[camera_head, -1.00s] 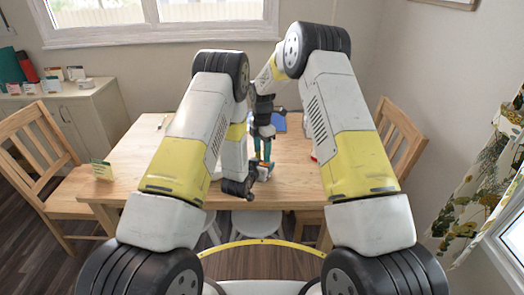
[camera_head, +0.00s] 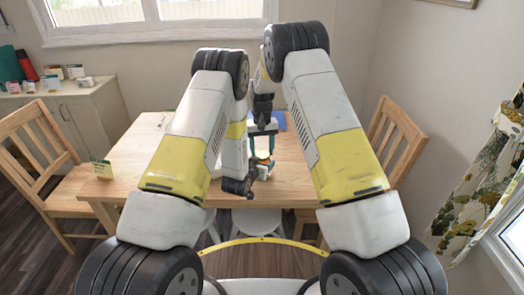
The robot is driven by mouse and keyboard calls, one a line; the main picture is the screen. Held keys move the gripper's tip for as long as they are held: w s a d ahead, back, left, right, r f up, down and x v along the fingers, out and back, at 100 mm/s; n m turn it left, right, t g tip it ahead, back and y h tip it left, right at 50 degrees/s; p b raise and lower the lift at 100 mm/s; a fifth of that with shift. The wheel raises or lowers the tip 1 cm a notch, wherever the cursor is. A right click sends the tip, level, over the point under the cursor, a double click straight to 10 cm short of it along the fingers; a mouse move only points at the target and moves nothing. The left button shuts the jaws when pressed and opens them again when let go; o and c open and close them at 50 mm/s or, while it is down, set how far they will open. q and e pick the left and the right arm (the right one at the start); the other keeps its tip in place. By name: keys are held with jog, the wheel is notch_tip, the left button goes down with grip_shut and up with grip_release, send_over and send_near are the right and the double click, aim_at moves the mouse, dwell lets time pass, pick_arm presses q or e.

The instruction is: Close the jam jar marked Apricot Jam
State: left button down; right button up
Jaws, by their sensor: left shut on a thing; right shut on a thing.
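A small jar (camera_head: 264,172) with a pale and teal-marked side stands near the front edge of the wooden table, partly hidden by gripper parts. Its label is too small to read. A gold-tan lid (camera_head: 262,155) shows at its top; I cannot tell how far it is seated. My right gripper (camera_head: 262,154) comes down from above with teal fingers either side of the lid and is shut on it. My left gripper (camera_head: 257,173) reaches in low from the left and is shut on the jar's side; its fingers are mostly hidden.
The wooden table (camera_head: 128,160) has free room at left. A small green card (camera_head: 102,169) stands at its left edge. A blue item (camera_head: 279,121) lies behind my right gripper. Chairs stand at left (camera_head: 45,165) and right (camera_head: 391,145); white stools are under the front edge.

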jog(key=m, duration=1)
jog(key=shift+m, duration=0.4)
jog(key=o, duration=1.3)
jog(key=shift+c, duration=0.2)
jog(key=shift+r, duration=0.1)
jog(key=shift+r, duration=2.2)
